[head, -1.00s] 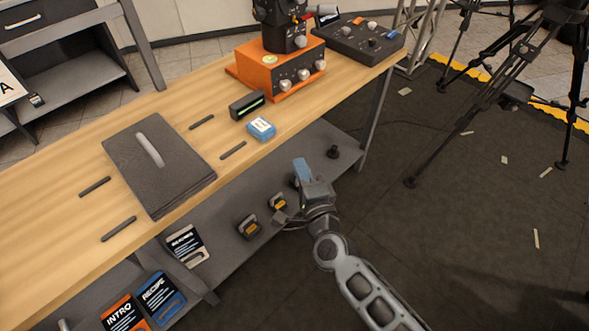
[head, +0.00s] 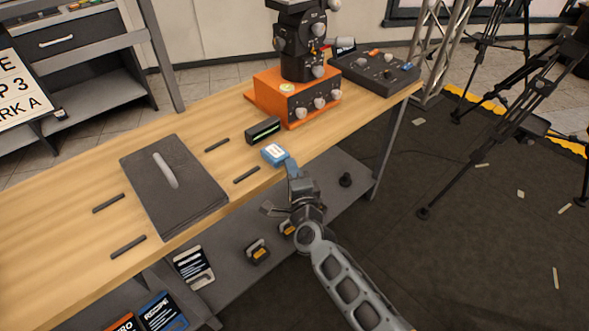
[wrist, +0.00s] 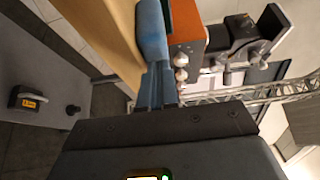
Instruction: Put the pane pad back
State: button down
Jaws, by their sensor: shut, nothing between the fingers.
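A dark grey flat pad (head: 190,205) with a pale raised handle lies on the wooden workbench (head: 60,245), between pairs of dark strips. I take it for the pane pad, but no label shows. A small blue and white block (head: 274,153) lies on the bench near its front edge. My gripper (head: 291,167) is at the bench's front edge, just in front of that block, to the right of the grey pad. Its blue fingers are shut with nothing between them. They also show in the wrist view (wrist: 160,80); the grey pad does not show there.
Dark strips (head: 247,174) lie on the bench. A black box (head: 262,130) and an orange unit (head: 300,98) stand behind the block. A lower shelf (head: 225,262) holds cards and small clamps-like items. Tripods (head: 510,120) stand right; the dark floor between is mostly clear.

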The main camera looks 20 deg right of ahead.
aim_at(280, 164)
jog(key=shift+w+a, duration=0.1)
jog(key=w+a, duration=0.2)
jog(key=shift+w, duration=0.4)
